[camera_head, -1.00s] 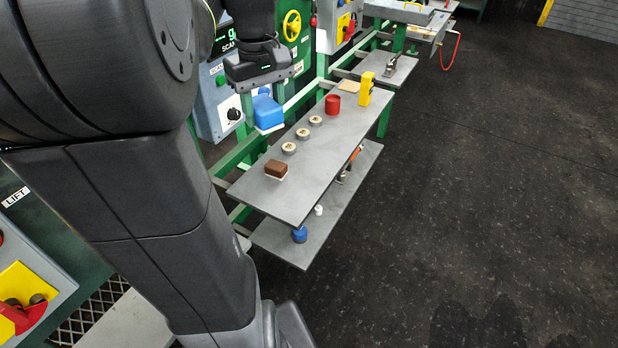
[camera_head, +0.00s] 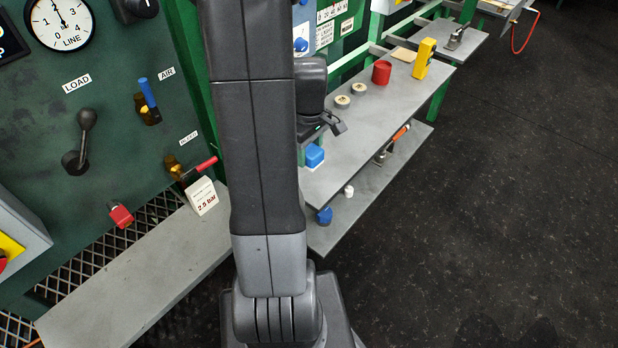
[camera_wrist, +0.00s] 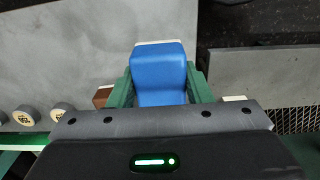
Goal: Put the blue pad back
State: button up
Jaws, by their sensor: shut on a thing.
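The blue pad (camera_wrist: 158,75) is a blue block with a pale layer along its far edge. In the wrist view it sits between the two fingers of my gripper (camera_wrist: 160,88), which is shut on it. In the head view the blue pad (camera_head: 314,156) shows at the near left end of the upper grey shelf (camera_head: 385,122), just right of my arm. My gripper (camera_head: 318,140) is partly hidden there behind my arm. A brown block (camera_wrist: 103,96) shows just left of the fingers in the wrist view.
Round discs (camera_head: 342,101), a red cup (camera_head: 381,72) and a yellow device (camera_head: 424,58) stand on the upper shelf. The lower shelf (camera_head: 372,185) holds a blue-capped item (camera_head: 325,216). A grey ledge (camera_head: 160,262) with a 2.5 bar card (camera_head: 203,197) lies left of my arm.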

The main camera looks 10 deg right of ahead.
aim_at(310, 149)
jog(key=shift+f, duration=3.7)
jog(key=shift+f, duration=0.2)
jog(key=o, duration=1)
jog(key=shift+r, duration=0.1)
jog(key=shift+o, duration=0.2)
notch_tip(310, 149, up, 12)
jog(key=shift+r, duration=0.15)
